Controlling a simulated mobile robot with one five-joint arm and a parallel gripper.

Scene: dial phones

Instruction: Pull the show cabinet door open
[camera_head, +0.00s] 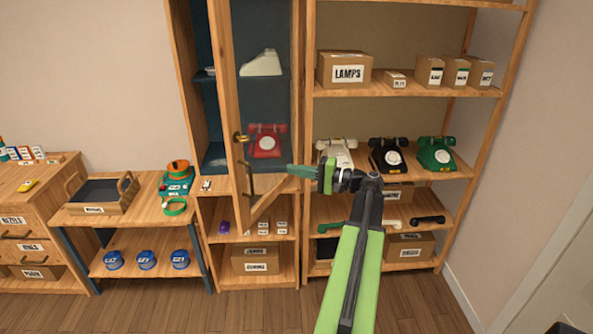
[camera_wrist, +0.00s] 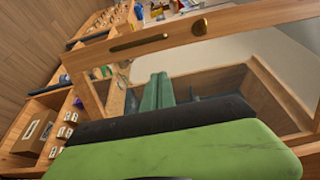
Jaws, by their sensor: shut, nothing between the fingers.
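The show cabinet (camera_head: 186,75) is a tall wooden case with a dark blue interior. Its wood-framed door (camera_head: 226,75) stands partly open, its free edge swung out toward me. A brass knob (camera_head: 240,138) and a dark bar handle (camera_head: 250,182) sit on that free edge; the wrist view shows the knob (camera_wrist: 199,27) and bar (camera_wrist: 140,41) too. My gripper (camera_head: 292,171) is shut and empty, pointing left, to the right of the handle and apart from it. In the wrist view its green fingers (camera_wrist: 157,92) overlap the door's framed opening; I cannot tell whether they touch the door.
A red dial phone (camera_head: 267,141) stands inside the cabinet. Open shelves to the right hold white, black (camera_head: 388,155) and green phones and boxes (camera_head: 344,69). A low bench (camera_head: 125,214) with a tray stands left. The wooden floor (camera_head: 180,312) in front is clear.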

